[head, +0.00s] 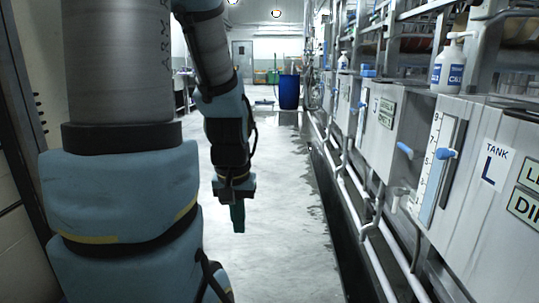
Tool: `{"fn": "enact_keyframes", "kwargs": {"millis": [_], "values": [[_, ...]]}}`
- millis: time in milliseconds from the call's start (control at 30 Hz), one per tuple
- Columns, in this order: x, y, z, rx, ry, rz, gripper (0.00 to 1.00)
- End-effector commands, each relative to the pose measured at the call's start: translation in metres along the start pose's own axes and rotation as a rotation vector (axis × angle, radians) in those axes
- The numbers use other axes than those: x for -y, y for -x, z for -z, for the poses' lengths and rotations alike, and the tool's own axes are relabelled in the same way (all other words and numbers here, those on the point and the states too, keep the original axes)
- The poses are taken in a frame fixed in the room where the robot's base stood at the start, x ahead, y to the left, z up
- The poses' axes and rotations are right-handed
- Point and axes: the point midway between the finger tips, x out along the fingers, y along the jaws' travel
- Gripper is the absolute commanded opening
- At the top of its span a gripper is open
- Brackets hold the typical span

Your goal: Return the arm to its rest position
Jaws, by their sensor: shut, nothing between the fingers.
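My arm fills the left of the head view, with grey and light-blue links, and its far part hangs down over the aisle. My gripper (238,216) points downward at the end of that part, above the pale floor. Its dark green fingers are together, with nothing visible held between them. It is apart from the tanks on the right, with open floor between.
A row of grey tanks (465,235) lines the right, with pipes and a blue-handled slider (446,154). A white pump bottle (448,68) stands on top. A blue barrel (289,92) stands far down the aisle. The wet floor (285,215) between is clear.

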Motion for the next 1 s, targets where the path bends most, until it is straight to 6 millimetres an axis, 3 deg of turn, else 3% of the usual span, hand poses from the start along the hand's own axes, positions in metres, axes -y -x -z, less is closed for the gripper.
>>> {"fn": "enact_keyframes", "kwargs": {"millis": [33,300,500,700,1000], "values": [[0.000,0.034,0.005,0.000,0.000,0.000,0.00],[-0.001,0.118,0.017,0.000,0.000,0.000,0.00],[-0.001,0.167,0.023,0.001,0.000,0.000,0.00],[-0.001,0.186,0.026,0.001,0.000,0.000,0.00],[-0.001,0.187,0.026,0.001,0.000,0.000,0.00]]}}
